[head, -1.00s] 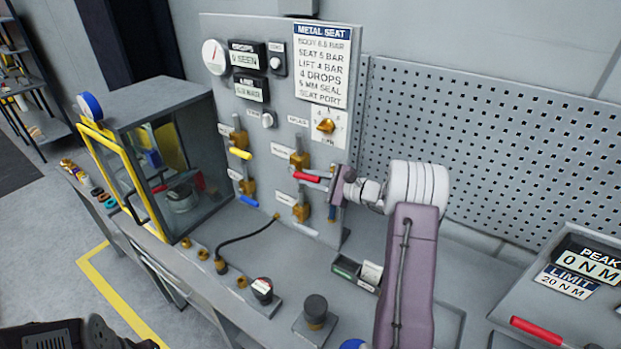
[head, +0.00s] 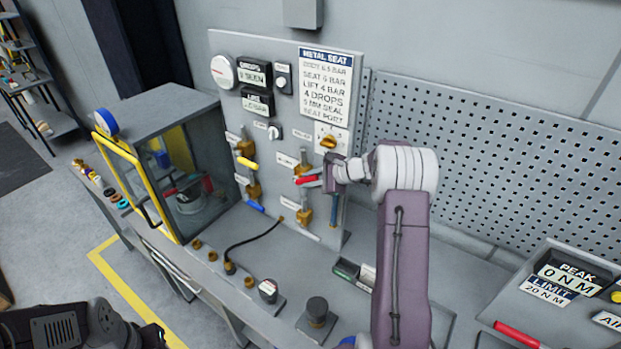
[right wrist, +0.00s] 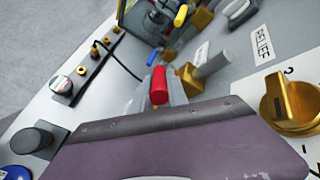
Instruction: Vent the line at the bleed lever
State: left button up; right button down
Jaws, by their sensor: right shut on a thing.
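A red-handled lever (head: 306,179) sits on the upper right brass valve of the grey panel (head: 225,120). I cannot read which valve carries the bleed label; in the right wrist view a label reading RELIEF (right wrist: 262,44) stands beside a brass valve (right wrist: 189,75). My right gripper (head: 318,178) is at the red lever, reaching it from the right, and is shut on it. In the right wrist view the red handle (right wrist: 159,86) shows beyond the gripper's broad edge, with grey fingers (right wrist: 172,98) around its near end.
A yellow lever (head: 248,164) and a blue lever (head: 254,206) are on the left valves. A brass selector knob (head: 328,142) is close above my right gripper. A glazed cabinet (head: 190,100) stands left. A black-capped post (head: 317,308) and small tray (head: 346,269) are on the bench.

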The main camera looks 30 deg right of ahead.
jog(key=c, duration=1.3)
grip_release()
jog(key=shift+a, duration=0.1)
